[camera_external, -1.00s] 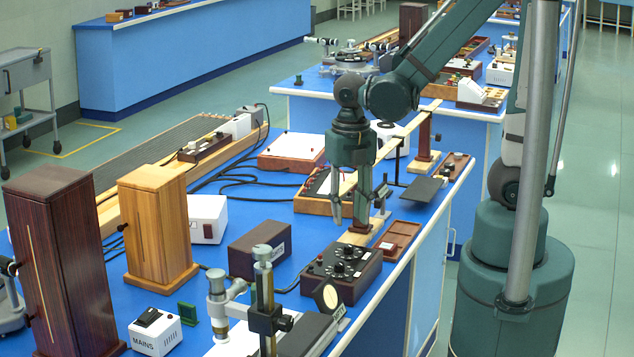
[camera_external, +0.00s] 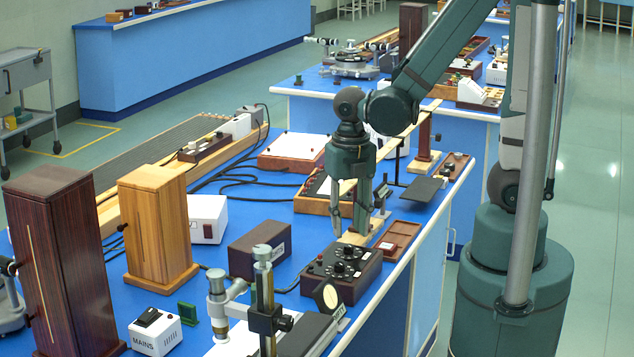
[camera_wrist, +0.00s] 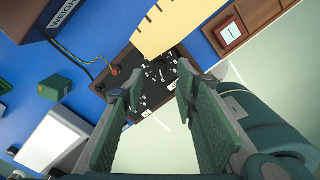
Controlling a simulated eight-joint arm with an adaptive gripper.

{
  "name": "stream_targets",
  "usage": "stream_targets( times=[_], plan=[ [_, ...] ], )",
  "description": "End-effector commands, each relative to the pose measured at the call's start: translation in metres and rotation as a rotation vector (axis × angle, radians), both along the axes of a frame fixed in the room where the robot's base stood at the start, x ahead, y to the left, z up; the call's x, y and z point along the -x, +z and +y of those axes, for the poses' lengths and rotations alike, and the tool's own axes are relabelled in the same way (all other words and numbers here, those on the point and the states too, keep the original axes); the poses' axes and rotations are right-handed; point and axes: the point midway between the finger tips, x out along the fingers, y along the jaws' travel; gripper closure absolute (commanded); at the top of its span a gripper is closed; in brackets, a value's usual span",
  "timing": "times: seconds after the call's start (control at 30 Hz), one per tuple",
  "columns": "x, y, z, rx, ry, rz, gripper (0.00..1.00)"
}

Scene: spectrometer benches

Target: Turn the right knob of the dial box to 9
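The dial box (camera_external: 342,275) is a dark box with a black top panel carrying black knobs and white markings. It sits near the bench's front edge in the external view. In the wrist view its panel (camera_wrist: 125,72) lies between and beyond my fingers, with white digits around the knobs. The digit that each knob points to is too small to read. My gripper (camera_external: 349,228) points down above and slightly behind the box, apart from it. In the wrist view my gripper (camera_wrist: 158,98) has its two green pads well apart, with nothing between them. The pads hide part of the panel.
A dark weights box (camera_external: 260,248) stands left of the dial box. A brown tray (camera_external: 396,241) lies to its right. A pale marked strip (camera_wrist: 178,25) covers part of the panel in the wrist view.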

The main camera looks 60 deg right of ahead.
Motion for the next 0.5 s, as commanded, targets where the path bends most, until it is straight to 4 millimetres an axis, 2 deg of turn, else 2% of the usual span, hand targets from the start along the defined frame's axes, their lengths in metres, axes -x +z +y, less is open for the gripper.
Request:
stream_targets(
  times=[0.2,0.5],
  plan=[
    [0.0,-0.021,0.0,0.0,0.0,0.0,0.7],
    [-0.001,-0.041,0.0,0.0,0.0,0.0,0.7]
  ],
)
